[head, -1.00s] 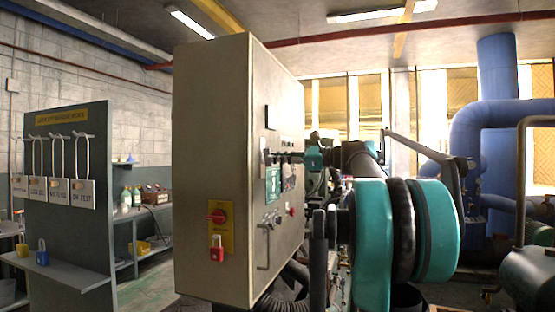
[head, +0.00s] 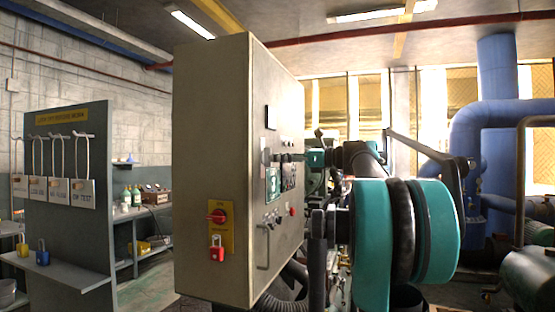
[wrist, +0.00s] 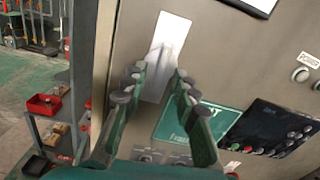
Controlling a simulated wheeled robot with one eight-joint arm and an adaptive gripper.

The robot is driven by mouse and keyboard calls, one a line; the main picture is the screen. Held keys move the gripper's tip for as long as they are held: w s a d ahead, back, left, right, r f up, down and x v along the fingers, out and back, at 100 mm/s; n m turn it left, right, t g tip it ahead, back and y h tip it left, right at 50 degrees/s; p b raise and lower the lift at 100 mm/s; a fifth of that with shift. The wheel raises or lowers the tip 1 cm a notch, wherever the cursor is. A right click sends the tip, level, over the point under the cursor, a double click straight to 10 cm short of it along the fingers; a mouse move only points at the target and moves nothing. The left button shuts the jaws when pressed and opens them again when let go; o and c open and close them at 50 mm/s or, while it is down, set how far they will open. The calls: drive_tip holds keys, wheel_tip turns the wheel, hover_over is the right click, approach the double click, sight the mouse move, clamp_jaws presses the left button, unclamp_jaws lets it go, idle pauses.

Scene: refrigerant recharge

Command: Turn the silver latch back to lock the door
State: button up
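The silver latch (wrist: 165,52) is a flat, pale plate on the beige cabinet door in the wrist view, upright and slightly tilted. My gripper (wrist: 157,82) has its two green fingers with dark pads apart, one on each side of the latch's lower part. I cannot tell whether either finger touches it. In the head view my gripper (head: 290,157) is at the right-facing door of the cabinet (head: 212,130). The latch is small there and partly hard to make out.
A red rotary switch (head: 216,216) with a red padlock (head: 217,249) is on the cabinet's side. A door handle (head: 263,247) sits lower on the door. A lock board (head: 70,150) stands left.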

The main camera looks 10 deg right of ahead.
drive_tip(key=v, duration=0.8)
drive_tip(key=shift+d, duration=0.2)
drive_tip(key=shift+s, duration=0.1)
idle(0.3)
drive_tip(key=s+a+f+n+g+h, duration=0.1)
drive_tip(key=s+a+f+n+h, duration=0.15)
drive_tip(key=f, duration=0.95)
drive_tip(key=s+a+f+n+g+h, duration=0.2)
drive_tip(key=a+f+n, duration=0.2)
drive_tip(key=f, duration=0.8)
drive_tip(key=s+a+f+n+g+h, duration=0.1)
drive_tip(key=s+a+f+n+h, duration=0.15)
drive_tip(key=f, duration=0.85)
drive_tip(key=s+d+f+n+h, duration=0.1)
drive_tip(key=s+f+n+h, duration=0.2)
drive_tip(key=s+f, duration=0.3)
drive_tip(key=s+d+f+n+h, duration=0.1)
drive_tip(key=s+f+n, duration=0.5)
drive_tip(key=f, duration=0.6)
drive_tip(key=s+d+f+n+h, duration=0.1)
drive_tip(key=s+f+n+h, duration=0.3)
drive_tip(key=f, duration=0.6)
drive_tip(key=shift+s+d+n+g+h, duration=0.3)
drive_tip(key=shift+s+d+n+g, duration=0.15)
drive_tip(key=shift+s, duration=0.6)
